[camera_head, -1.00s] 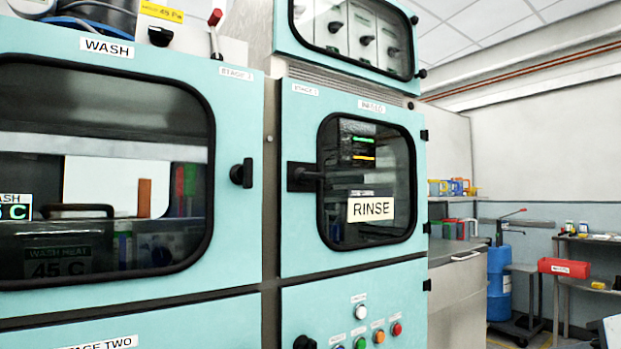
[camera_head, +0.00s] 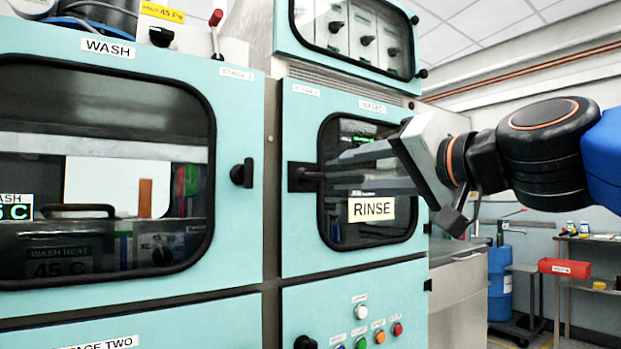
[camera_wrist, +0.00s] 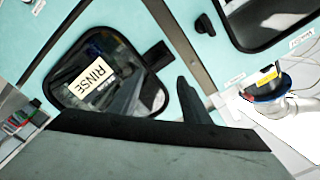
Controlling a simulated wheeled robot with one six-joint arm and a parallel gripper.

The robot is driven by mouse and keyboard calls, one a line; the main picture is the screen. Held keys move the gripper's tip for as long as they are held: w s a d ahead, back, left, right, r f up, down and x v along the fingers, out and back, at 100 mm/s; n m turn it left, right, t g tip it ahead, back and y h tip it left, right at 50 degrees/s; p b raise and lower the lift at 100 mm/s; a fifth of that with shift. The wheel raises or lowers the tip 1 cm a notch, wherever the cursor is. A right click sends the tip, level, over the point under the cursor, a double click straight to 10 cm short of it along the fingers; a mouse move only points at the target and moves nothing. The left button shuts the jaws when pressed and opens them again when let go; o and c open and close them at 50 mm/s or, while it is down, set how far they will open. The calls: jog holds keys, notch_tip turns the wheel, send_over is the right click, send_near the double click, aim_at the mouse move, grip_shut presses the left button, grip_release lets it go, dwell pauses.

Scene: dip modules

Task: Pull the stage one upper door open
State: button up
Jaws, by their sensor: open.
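Two teal upper doors show in the head view. The right one, the RINSE door (camera_head: 298,240), has a dark window, a RINSE sign and a black lever handle (camera_head: 303,176) at its left edge; this handle also shows in the wrist view (camera_wrist: 157,56). The left one, the WASH door (camera_head: 238,262), has a black knob-like handle (camera_head: 241,174) at its right edge. Both look shut. Their small stage labels are too blurred to read surely. My gripper (camera_head: 338,172) is open in front of the RINSE door's window, fingers pointing left towards its handle. Contact cannot be told.
A control panel (camera_head: 335,295) with several coloured buttons lies below the RINSE door. A glass-fronted cabinet (camera_head: 284,40) is above it. A red bin (camera_head: 565,267) and a blue drum (camera_head: 500,285) stand at the right, with open floor near them.

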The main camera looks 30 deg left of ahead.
aim_at(315, 177)
jog(key=x, duration=1.6)
jog(key=shift+w+a, duration=0.2)
